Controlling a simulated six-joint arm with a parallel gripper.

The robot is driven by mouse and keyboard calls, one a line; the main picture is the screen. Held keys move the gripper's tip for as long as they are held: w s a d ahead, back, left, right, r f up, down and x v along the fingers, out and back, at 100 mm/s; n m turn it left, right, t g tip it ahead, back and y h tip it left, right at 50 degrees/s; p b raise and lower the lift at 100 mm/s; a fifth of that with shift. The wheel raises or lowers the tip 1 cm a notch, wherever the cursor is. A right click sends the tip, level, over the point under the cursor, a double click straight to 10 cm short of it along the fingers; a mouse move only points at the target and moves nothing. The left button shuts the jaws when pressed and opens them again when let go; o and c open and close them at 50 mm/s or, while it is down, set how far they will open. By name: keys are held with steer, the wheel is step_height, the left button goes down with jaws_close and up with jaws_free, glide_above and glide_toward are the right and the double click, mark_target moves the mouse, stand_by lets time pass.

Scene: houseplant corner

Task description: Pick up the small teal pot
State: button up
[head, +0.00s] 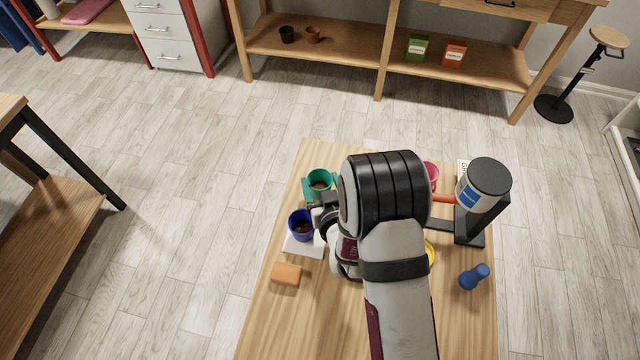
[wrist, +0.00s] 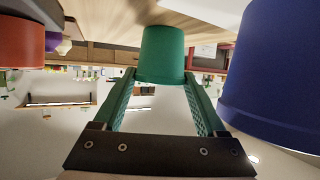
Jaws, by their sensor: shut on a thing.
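In the wrist view the pot (wrist: 164,48) is between the two green fingers of my gripper (wrist: 160,76). My gripper (head: 318,203) is shut on it, partly hidden by my arm in the head view. The pot appears upright; I cannot tell if its base is clear of the table.
A blue pot (head: 301,228) on a white saucer (head: 304,249) stands close in front; it looms in the wrist view (wrist: 272,75). An orange block (head: 286,274), a blue object (head: 474,277), a pink pot (head: 432,172) and a canister on a black stand (head: 483,190) share the table (head: 275,315).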

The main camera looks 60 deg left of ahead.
steer(key=shift+c, duration=1.1)
steer(key=shift+r, duration=0.1)
